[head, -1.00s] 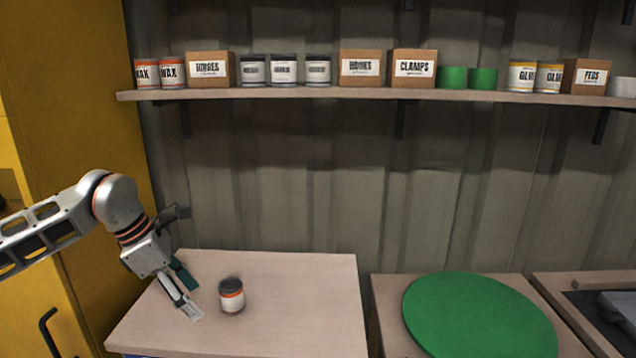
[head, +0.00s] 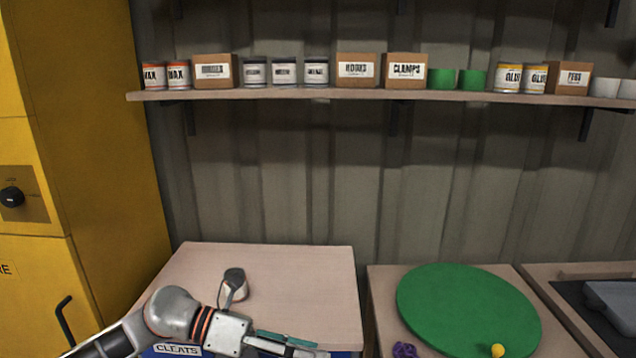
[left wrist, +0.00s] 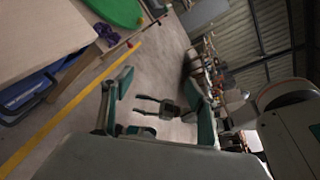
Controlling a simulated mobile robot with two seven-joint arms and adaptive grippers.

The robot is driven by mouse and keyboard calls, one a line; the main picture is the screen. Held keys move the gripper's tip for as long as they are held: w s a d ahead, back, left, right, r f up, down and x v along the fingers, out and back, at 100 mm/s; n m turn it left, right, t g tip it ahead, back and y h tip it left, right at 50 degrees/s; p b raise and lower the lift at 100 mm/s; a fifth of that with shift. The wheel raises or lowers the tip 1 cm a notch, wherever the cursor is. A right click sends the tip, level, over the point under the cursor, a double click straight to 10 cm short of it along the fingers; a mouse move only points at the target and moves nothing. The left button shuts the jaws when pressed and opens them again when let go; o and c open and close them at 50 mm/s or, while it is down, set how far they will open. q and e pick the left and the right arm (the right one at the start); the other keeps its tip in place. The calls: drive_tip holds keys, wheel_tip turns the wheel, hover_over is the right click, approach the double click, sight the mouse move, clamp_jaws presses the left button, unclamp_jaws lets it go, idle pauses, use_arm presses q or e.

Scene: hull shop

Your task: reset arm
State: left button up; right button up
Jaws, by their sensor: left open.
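My left gripper (head: 290,346) is low in the head view, over the front edge of the left table, with its fingers pointing right. In the left wrist view the two green fingers (left wrist: 158,98) are spread apart with nothing between them but distant floor. My right gripper shows in neither view.
A blue bin labelled CLEATS (head: 178,349) is below the left table's front. A green disc (head: 465,305) lies on the middle table, with a purple item (head: 404,349) and a yellow ball (head: 497,350) near its front. A shelf (head: 370,97) of cans and boxes runs behind.

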use_arm(q)
drive_tip(key=s+a+f+n+t+y+p, duration=0.1)
drive_tip(key=a+f+n+t+y, duration=0.4)
drive_tip(key=n, duration=1.2)
drive_tip(key=s+a+f+n+t+y+p, duration=0.15)
drive_tip(key=a+f+n+t, duration=0.35)
drive_tip(key=f+n+t, duration=0.8)
drive_tip(key=s+a+f+n+g+y, duration=0.2)
drive_tip(key=s+a+f+n+g, duration=0.1)
drive_tip(key=s, duration=0.4)
drive_tip(key=s+a+f+n+g+y, duration=0.3)
drive_tip(key=s+a+f+n, duration=0.2)
drive_tip(key=s+f+n, duration=0.2)
drive_tip(key=shift+s+f+n+g+y+p, duration=0.2)
drive_tip(key=shift+s+n+g+y+p, duration=0.2)
drive_tip(key=shift+s+n, duration=0.3)
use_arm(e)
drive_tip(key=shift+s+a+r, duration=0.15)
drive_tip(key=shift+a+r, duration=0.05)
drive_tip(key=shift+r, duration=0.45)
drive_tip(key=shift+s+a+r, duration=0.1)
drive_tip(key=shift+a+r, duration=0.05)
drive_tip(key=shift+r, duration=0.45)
use_arm(q)
drive_tip(key=shift+s+f, duration=0.15)
drive_tip(key=shift+c, duration=0.3)
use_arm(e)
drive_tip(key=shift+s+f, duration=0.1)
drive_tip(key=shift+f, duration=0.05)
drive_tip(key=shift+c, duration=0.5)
